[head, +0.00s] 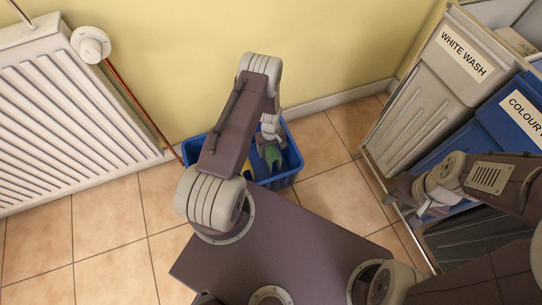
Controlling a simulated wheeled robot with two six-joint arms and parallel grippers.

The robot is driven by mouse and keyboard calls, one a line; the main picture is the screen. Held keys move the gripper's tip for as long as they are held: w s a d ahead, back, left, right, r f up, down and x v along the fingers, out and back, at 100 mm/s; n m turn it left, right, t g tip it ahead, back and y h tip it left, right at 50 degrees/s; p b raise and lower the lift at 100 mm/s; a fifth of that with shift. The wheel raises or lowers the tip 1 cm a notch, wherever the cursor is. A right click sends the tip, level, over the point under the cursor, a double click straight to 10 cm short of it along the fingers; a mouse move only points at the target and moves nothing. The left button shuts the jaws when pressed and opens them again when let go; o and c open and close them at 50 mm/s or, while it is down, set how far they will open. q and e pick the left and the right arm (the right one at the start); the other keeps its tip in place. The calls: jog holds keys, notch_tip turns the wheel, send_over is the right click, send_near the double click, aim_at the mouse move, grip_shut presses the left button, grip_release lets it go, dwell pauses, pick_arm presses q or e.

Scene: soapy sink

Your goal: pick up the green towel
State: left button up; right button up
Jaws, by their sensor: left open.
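A green towel (273,155) lies in a blue basket (288,178) on the floor by the wall, partly hidden by my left arm. My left gripper (264,146) reaches down into the basket close to the towel. It is open; whether it touches the towel cannot be made out. My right gripper (404,194) is at the right, in front of the laundry bins and away from the basket. Its fingers are too small and overlapped to show whether they are open.
Something yellow (248,171) also shows in the basket. A white radiator (65,105) with a red-brown pipe is at the left. A white-wash bin (425,100) and a blue colour-wash bin (495,118) stand at the right. Tiled floor (330,205) between is free.

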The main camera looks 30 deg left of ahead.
pick_arm(q)
notch_tip(320, 180, down, 4)
jog(key=shift+d+b, duration=0.15)
jog(key=shift+b, duration=0.95)
jog(key=shift+r, duration=0.15)
pick_arm(e)
notch_tip(320, 180, down, 3)
jog(key=shift+f, duration=0.1)
pick_arm(q)
grip_shut()
